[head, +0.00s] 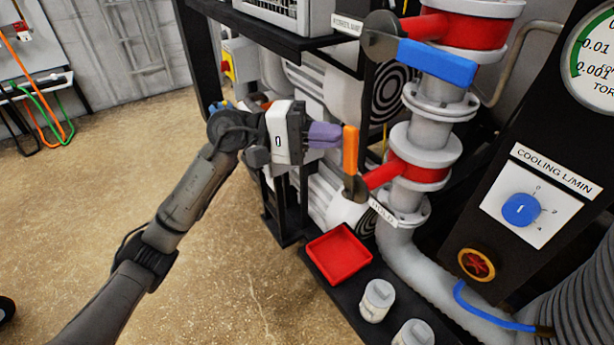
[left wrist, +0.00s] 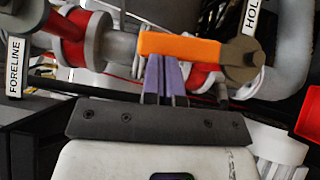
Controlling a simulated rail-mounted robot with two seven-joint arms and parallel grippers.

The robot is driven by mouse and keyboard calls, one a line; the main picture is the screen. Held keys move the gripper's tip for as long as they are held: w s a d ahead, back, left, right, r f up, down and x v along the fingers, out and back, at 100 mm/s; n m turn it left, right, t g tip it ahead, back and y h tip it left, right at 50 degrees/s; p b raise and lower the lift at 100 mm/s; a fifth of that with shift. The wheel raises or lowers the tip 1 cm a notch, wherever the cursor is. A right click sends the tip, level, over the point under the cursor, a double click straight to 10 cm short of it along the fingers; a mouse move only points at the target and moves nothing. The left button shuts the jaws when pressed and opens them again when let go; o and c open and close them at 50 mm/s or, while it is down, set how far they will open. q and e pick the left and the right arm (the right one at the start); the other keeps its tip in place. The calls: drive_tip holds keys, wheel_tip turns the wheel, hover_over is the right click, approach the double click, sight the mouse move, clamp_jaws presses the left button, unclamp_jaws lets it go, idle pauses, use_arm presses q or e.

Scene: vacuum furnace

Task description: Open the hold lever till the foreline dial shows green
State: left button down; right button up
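The hold lever has an orange handle (head: 350,150) that stands upright on a dark hub (head: 355,188), beside the white HOLD label (head: 383,212). In the left wrist view the orange handle (left wrist: 180,46) lies across the picture, with the HOLD label (left wrist: 250,17) at its right end. My left gripper (head: 338,135) has purple fingers close together with nothing between them. The fingertips (left wrist: 163,60) are at the handle's side; I cannot tell if they touch it. A dial (head: 595,65) with a green arc is cut off at the top right; no needle shows. My right gripper is not in view.
A blue lever (head: 437,62) on the upper red valve sits above the gripper. A red tray (head: 340,255) and white canisters (head: 377,300) stand below. The cooling panel (head: 540,200) is on the right. A FORELINE label (left wrist: 15,67) shows in the left wrist view.

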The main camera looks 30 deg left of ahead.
use_arm(q)
drive_tip(key=shift+s+d+r+m+y, duration=0.25)
drive_tip(key=shift+d+m+y, duration=0.15)
drive_tip(key=shift+d+m, duration=0.2)
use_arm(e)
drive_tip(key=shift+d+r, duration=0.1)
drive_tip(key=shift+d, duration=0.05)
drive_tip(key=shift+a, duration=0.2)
use_arm(q)
drive_tip(key=shift+w+a+f, duration=0.15)
drive_tip(key=shift+a, duration=0.15)
drive_tip(key=w+a+v, duration=0.1)
drive_tip(key=w+v, duration=0.1)
drive_tip(key=v, duration=1)
drive_tip(key=shift+a+p, duration=0.25)
drive_tip(key=shift+p, duration=0.2)
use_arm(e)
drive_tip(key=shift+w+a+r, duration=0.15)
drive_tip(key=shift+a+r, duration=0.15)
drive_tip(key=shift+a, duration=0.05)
